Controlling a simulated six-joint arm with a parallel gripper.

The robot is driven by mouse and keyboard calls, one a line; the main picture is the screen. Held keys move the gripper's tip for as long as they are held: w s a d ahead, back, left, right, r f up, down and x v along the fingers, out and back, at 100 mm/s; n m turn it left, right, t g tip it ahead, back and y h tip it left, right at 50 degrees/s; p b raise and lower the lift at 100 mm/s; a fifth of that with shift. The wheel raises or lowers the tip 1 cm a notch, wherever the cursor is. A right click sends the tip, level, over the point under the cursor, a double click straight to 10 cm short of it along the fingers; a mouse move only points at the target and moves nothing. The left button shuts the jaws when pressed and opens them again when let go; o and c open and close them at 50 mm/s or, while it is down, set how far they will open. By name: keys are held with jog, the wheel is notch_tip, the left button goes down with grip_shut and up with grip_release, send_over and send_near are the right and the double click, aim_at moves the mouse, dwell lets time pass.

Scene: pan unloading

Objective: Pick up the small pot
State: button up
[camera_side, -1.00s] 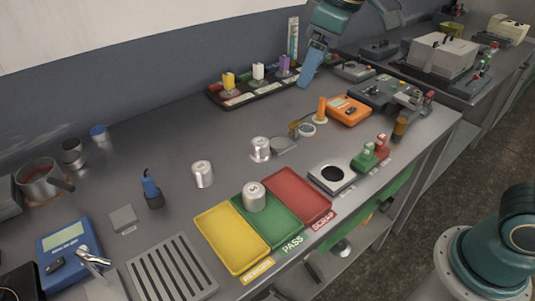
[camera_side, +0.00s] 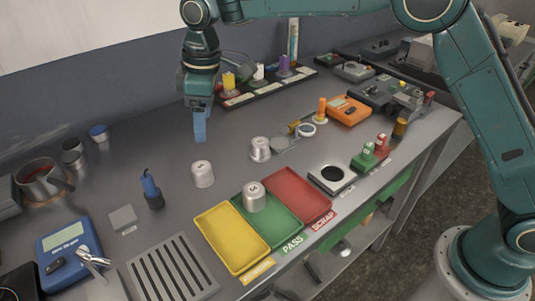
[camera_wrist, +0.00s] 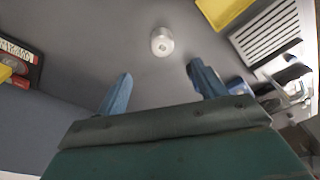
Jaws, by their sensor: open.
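My gripper (camera_side: 200,138) is open and empty, with blue fingers pointing down above the back of the bench; its fingers also show in the wrist view (camera_wrist: 160,88). A silver lidded canister (camera_side: 203,175) stands upright in front of it, apart from the fingers; a like canister shows ahead of the fingers in the wrist view (camera_wrist: 162,42). A second canister (camera_side: 260,149) stands to the right, and a third (camera_side: 254,197) stands on the green tray (camera_side: 285,233). A metal pot (camera_side: 38,190) with red inside and a handle sits far left, beside a small grey cup (camera_side: 73,155). Which one is the small pot is unclear.
A yellow tray (camera_side: 232,245) and red tray (camera_side: 300,198) flank the green one. A blue tool in a holder (camera_side: 152,192) stands left of the near canister. A slotted grate (camera_side: 172,272) lies at front. A rack with coloured items (camera_side: 262,95) runs along the back.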

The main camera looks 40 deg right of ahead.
aim_at(202, 166)
jog(key=shift+w+a+f, duration=0.1)
jog(key=shift+a+f, duration=0.25)
jog(key=shift+w+a+f, duration=0.1)
jog(key=shift+a+f, duration=0.05)
jog(key=shift+f, duration=1.25)
jog(key=shift+w+a+f, duration=0.1)
jog(key=shift+f, duration=1.35)
jog(key=shift+w+a+f, duration=0.1)
jog(key=shift+a+f, duration=0.05)
jog(key=shift+f, duration=1.25)
jog(key=shift+f, duration=0.15)
jog(key=shift+w+a+f, duration=0.1)
jog(key=shift+a+f, duration=0.05)
jog(key=shift+f, duration=1.1)
jog(key=shift+w+a+f, duration=0.1)
jog(key=shift+a+f, duration=0.05)
jog(key=shift+f, duration=1.05)
jog(key=c, duration=1.1)
